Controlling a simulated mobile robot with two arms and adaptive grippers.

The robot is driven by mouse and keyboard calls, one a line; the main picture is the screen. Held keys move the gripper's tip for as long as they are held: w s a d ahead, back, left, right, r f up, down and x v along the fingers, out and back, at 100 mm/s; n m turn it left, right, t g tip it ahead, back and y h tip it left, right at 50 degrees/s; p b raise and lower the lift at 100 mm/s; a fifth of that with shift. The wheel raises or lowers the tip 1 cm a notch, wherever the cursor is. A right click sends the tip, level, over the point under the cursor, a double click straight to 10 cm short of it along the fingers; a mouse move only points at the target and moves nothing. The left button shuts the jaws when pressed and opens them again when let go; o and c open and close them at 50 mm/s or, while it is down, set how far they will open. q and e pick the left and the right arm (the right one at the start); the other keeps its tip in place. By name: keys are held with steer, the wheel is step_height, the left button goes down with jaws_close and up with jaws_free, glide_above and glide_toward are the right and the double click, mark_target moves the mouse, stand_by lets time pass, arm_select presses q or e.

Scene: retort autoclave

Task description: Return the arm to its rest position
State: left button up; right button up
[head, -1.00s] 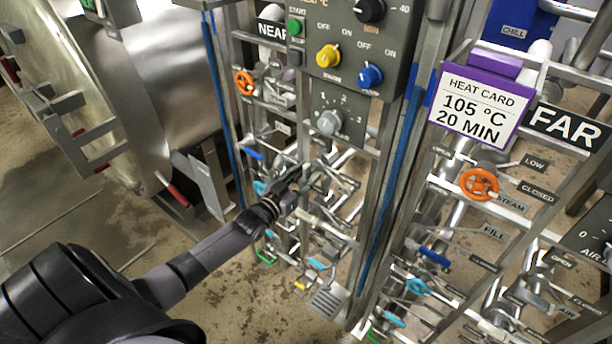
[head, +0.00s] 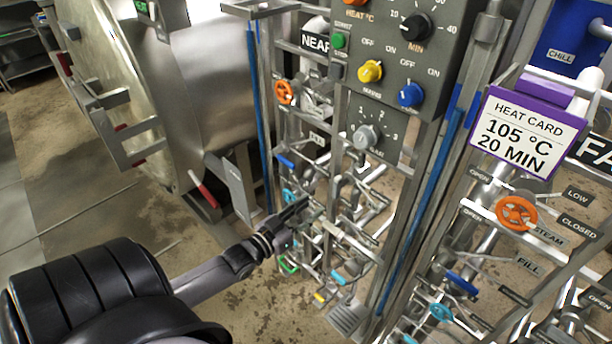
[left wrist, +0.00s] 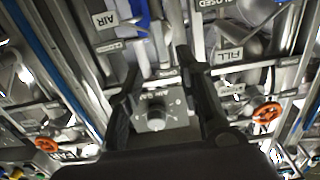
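My left arm comes in from the lower left of the head view. Its gripper (head: 294,212) is in front of the pipework of the NEAR panel, below the grey knob (head: 366,138). In the left wrist view, the two dark fingers of the left gripper (left wrist: 157,64) stand apart with nothing held between them. A small grey box with a round knob (left wrist: 157,117) shows between the fingers, apart from them as far as I can tell. My right gripper is not in view.
The NEAR control box (head: 396,62) has yellow and blue knobs. A steel vessel (head: 215,75) stands at the left. The HEAT CARD (head: 527,133) and an orange handwheel (head: 516,213) are at the right. Bare floor (head: 75,225) lies left of the arm.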

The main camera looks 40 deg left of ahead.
arm_select(q)
steer(key=shift+s, duration=0.25)
stand_by(0.4)
steer(key=s+d+f+g+y+b, duration=0.1)
steer(key=s+f+g, duration=0.45)
steer(key=f, duration=1.05)
steer(key=s+d+f+g+y, duration=0.1)
steer(key=s+d+f+g, duration=0.15)
steer(key=s+f, duration=0.95)
steer(key=s+d+f+m+g, duration=0.1)
steer(key=s+d+f+g, duration=0.3)
steer(key=s+f, duration=0.6)
steer(key=s+d+f+g, duration=0.5)
steer(key=s+d+f, duration=0.2)
steer(key=s+f, duration=0.3)
steer(key=s, duration=0.3)
steer(key=shift+s+d+m+h+b, duration=0.2)
steer(key=shift+d+m+h+b, duration=0.05)
steer(key=shift+m+h+b, duration=0.15)
